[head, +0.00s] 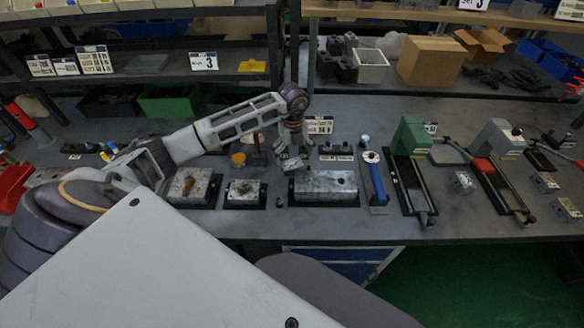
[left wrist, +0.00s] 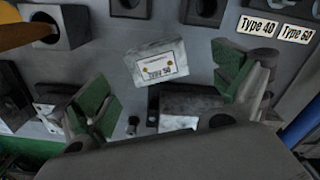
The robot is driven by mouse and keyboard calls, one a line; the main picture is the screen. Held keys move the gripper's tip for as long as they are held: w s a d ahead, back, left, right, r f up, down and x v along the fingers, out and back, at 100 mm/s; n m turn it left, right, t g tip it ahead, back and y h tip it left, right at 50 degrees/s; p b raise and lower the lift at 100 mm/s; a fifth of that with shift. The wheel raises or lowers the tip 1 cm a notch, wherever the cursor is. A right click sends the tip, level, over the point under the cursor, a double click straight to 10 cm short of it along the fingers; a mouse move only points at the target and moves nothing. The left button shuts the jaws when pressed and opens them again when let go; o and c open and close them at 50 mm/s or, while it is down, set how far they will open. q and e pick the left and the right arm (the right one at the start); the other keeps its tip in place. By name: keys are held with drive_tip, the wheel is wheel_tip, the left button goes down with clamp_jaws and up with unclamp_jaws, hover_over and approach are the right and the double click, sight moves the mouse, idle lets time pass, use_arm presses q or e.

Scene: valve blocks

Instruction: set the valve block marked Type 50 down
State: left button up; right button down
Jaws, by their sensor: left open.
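The valve block marked Type 50 (left wrist: 155,65) is a pale, mottled grey block with a white label facing up. In the left wrist view it lies slightly turned, between and a little beyond the fingertips of my left gripper (left wrist: 163,80). The green-padded fingers are spread wide, with a gap on both sides of the block. In the head view my left gripper (head: 290,158) points down over the bench, at the back of a long grey block (head: 325,187). There the Type 50 block is hard to tell from the gripper. My right gripper is out of view.
Type 40 (left wrist: 257,24) and Type 60 (left wrist: 297,36) labels lie right of the block. Dark holders surround it. A blue-handled tool (head: 377,180) and a green-headed vise (head: 411,137) stand to the right. The front bench strip is mostly clear.

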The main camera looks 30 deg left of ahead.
sight(292, 164)
use_arm(q)
drive_tip(key=shift+s+f, duration=0.1)
drive_tip(key=shift+f, duration=0.55)
wheel_tip(292, 164, down, 3)
drive_tip(key=shift+s+r+p, duration=0.15)
drive_tip(key=shift+p, duration=0.25)
drive_tip(key=shift+f, duration=0.6)
drive_tip(key=shift+c, duration=0.2)
drive_tip(key=c, duration=1.5)
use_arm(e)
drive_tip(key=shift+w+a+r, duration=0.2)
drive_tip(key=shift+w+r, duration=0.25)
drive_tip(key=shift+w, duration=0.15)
use_arm(q)
drive_tip(key=shift+r, duration=0.1)
wheel_tip(292, 164, up, 9)
drive_tip(key=shift+b, duration=0.35)
drive_tip(key=shift+r, duration=0.5)
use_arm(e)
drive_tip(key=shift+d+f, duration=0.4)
